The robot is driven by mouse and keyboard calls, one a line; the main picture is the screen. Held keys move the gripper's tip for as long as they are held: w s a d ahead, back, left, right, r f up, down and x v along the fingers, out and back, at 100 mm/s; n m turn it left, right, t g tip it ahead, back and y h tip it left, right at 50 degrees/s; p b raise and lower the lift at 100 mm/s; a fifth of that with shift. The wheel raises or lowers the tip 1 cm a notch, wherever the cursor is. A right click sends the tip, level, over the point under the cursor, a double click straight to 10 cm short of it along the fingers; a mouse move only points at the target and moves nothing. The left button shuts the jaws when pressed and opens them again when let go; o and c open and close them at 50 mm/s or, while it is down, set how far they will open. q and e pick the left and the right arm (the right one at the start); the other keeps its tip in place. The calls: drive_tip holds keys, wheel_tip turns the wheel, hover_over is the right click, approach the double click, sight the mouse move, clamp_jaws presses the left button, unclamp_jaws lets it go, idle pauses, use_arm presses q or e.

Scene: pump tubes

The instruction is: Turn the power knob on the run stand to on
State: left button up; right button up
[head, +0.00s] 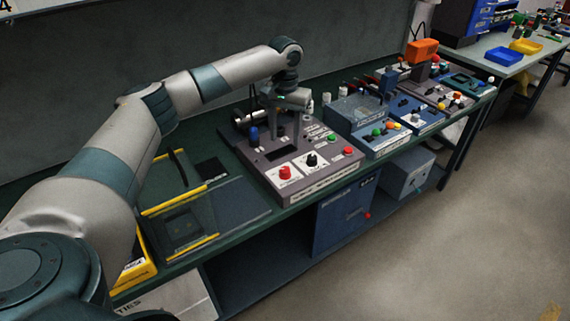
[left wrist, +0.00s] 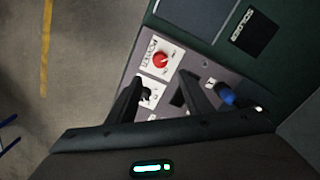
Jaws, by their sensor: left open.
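The run stand (head: 325,183) is a grey box with a sloped panel on the green bench. A red knob (head: 285,172) on a white plate sits at its front left; it also shows in the left wrist view (left wrist: 160,59). A black knob (head: 311,160) on a white plate is right of it, partly hidden by a finger in the left wrist view (left wrist: 147,96).
A blue-capped part (head: 254,136) stands at the panel's left, close to the gripper. Green (head: 332,138) and red (head: 347,150) buttons are at its right. Yellow-edged trays (head: 180,225) lie left. More control boxes (head: 375,133) stand right. The floor in front is clear.

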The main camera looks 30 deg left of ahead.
sight(285, 169)
use_arm(q)
wheel_tip(285, 169, down, 11)
drive_tip(key=p, duration=0.2)
drive_tip(key=shift+p, duration=0.3)
drive_tip(key=shift+f, duration=0.75)
drive_tip(key=c, duration=1.1)
drive_tip(key=shift+o, duration=0.2)
